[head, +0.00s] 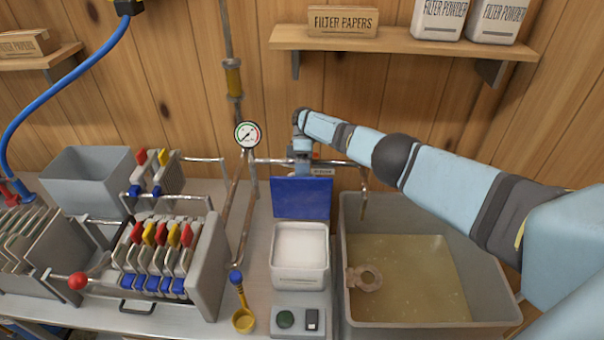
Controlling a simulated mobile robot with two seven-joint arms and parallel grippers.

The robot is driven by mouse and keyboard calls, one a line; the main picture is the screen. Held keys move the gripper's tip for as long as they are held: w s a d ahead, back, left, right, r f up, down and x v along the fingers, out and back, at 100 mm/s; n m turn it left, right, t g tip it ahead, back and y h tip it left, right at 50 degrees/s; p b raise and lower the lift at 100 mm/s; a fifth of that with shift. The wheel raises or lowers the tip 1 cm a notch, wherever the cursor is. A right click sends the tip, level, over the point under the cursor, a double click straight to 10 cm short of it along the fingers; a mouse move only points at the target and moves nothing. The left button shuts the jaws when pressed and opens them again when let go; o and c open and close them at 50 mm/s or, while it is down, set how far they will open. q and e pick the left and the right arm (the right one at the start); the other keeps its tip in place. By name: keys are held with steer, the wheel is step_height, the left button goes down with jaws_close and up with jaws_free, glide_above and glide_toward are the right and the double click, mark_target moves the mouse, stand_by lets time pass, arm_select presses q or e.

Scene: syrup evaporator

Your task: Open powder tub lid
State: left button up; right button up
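The powder tub (299,276) is a pale grey box on the bench, full of white powder. Its blue lid (301,198) stands raised, nearly upright, at the tub's back edge, so the tub is open. My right arm reaches in from the right, and its gripper (303,168) points down at the lid's top edge. The fingertips are small and partly hidden there, so I cannot tell whether they touch the lid or are open. My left gripper is not in view.
A tank of cloudy liquid (350,300) stands right of the tub. A filter press (165,262) is at left. A gauge (248,134) and pipes rise behind, below a wall shelf (400,42).

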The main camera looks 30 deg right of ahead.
step_height(320, 180, up, 6)
steer(key=p, duration=0.4)
steer(key=shift+r, duration=0.25)
step_height(320, 180, up, 14)
steer(key=shift+f, duration=0.2)
